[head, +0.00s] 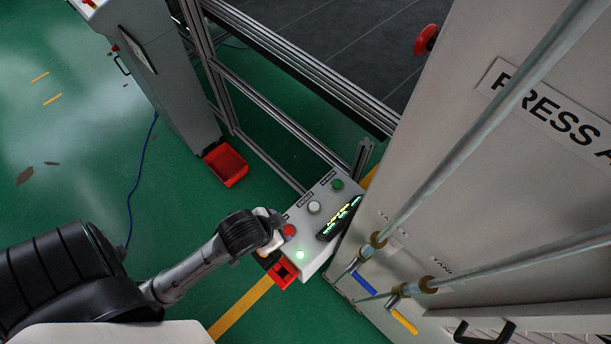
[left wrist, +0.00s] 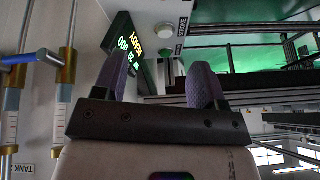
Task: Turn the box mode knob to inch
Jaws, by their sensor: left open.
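The control box (head: 314,236) is a light box beside the press cabinet. Its top carries a red button (head: 289,231), a white button (head: 314,207), a green button (head: 337,184), a lit green lamp (head: 299,254) and a dark display (head: 340,217). In the left wrist view the display (left wrist: 122,33) and a pale round button (left wrist: 163,31) lie beyond my fingers. My left gripper (left wrist: 158,78) is open with nothing between its fingers, close over the box's near end. I cannot make out the mode knob; my gripper covers part of the box. My right gripper is not in view.
The press cabinet (head: 480,190) with sloping rods stands close on the box's right. A metal frame (head: 290,75) runs behind it. Green floor (head: 75,150) lies open at left.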

